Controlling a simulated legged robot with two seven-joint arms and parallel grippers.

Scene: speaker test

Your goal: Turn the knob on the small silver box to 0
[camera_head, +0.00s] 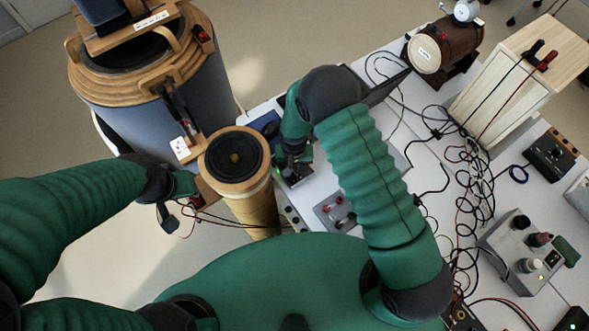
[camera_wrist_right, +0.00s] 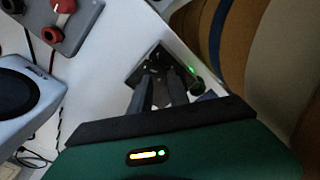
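A small dark-topped box (camera_wrist_right: 142,76) lies under my right gripper (camera_wrist_right: 160,66) in the right wrist view, with a green light (camera_wrist_right: 191,70) beside the fingertips. The fingers are close together over it and hide any knob; I cannot tell whether they grip one. In the head view my right gripper (camera_head: 292,170) reaches down at the table's left edge, beside the wooden cylinder. A silver-grey box (camera_head: 335,212) with red and dark knobs stands nearby, and also shows in the wrist view (camera_wrist_right: 68,22). My left gripper (camera_head: 177,203) hangs left of the cylinder; its opening is unclear.
A tall wooden cylinder (camera_head: 252,199) with a black top stands close left of my right gripper. A larger round wood-topped unit (camera_head: 155,75) is behind it. Tangled cables (camera_head: 470,200) and a grey knobbed box (camera_head: 520,253) occupy the table's right side.

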